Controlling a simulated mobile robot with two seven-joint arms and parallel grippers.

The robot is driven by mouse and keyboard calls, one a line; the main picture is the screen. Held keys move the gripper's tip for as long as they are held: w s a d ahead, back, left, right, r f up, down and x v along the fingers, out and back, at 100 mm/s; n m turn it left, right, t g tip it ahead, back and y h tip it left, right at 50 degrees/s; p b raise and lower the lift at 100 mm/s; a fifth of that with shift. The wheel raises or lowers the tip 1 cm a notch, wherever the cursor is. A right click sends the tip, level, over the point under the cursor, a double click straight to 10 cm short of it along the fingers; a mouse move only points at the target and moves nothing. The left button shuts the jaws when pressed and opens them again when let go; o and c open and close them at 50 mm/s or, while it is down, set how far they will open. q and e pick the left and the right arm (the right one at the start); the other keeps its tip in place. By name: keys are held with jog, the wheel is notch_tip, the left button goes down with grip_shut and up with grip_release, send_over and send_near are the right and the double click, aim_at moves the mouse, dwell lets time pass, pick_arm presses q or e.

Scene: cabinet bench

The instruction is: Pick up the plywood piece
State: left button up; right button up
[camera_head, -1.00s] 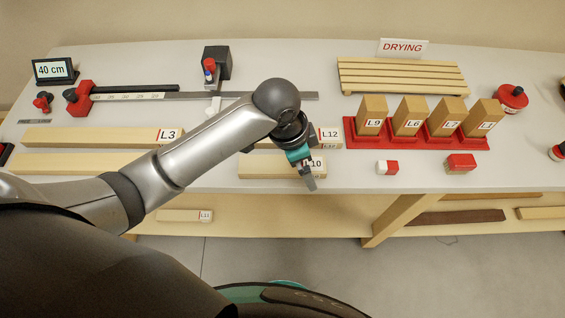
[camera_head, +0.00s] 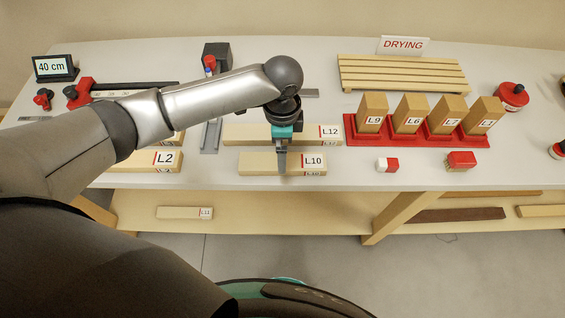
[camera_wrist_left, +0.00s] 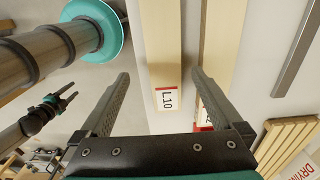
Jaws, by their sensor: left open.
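Several pale wooden pieces with labels lie on the bench; none is plainly marked as plywood. The L10 piece (camera_head: 255,163) lies near the front edge in the head view, with its label to the right. My left gripper (camera_head: 282,169) points down at its middle, fingers overlapping it in the picture; contact is unclear. In the left wrist view the left gripper's jaws (camera_wrist_left: 160,75) are open, with the L10 piece (camera_wrist_left: 162,45) showing between them. The L12 piece (camera_head: 240,133) lies just behind. A small dark gripper (camera_wrist_left: 70,97), apparently my right one, shows at the left wrist view's edge.
The L2 piece (camera_head: 140,161) lies at left. A metal square (camera_head: 211,136) stands between. A lower shelf holds the L11 piece (camera_head: 180,212).

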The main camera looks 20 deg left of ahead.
pick_arm(q)
jog(key=shift+w+f+b, duration=0.2)
jog(key=shift+f, duration=1.55)
jog(key=shift+w+f+b, duration=0.15)
jog(key=shift+f+b, duration=0.05)
jog(key=shift+f, duration=1.55)
jog(key=shift+r, duration=0.1)
grip_shut()
